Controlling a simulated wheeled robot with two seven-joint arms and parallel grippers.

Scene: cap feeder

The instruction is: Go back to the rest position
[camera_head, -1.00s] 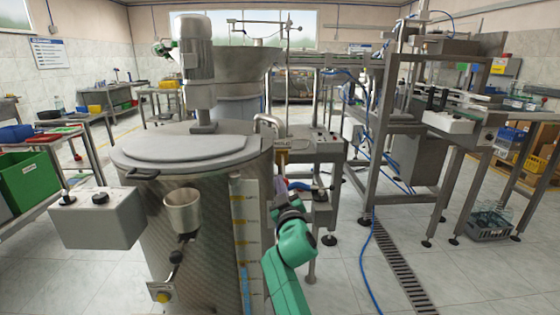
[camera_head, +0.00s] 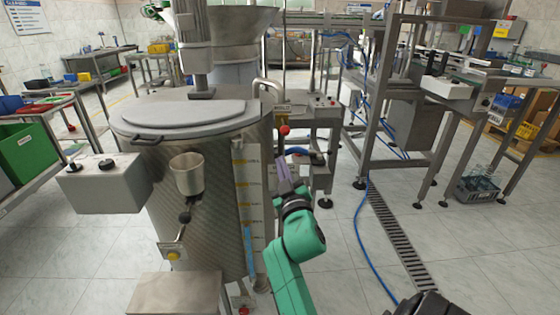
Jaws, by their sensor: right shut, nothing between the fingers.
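My right arm, green with a dark wrist, reaches up from the bottom middle. Its right gripper (camera_head: 283,172) has slim purple-grey fingers, shut with nothing between them. The fingers appear in front of the gap between the big steel tank (camera_head: 150,215) and the small control stand (camera_head: 310,115). A red ball knob (camera_head: 284,130) shows just above the fingertips, with a visible gap between them. My left gripper is out of view.
A grey box (camera_head: 105,183) and a metal cup (camera_head: 187,176) stick out from the tank's front. A low metal step (camera_head: 175,292) stands before it. A blue hose (camera_head: 362,235) and a drain grate (camera_head: 400,240) cross the floor at right. The right foreground floor is mostly clear.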

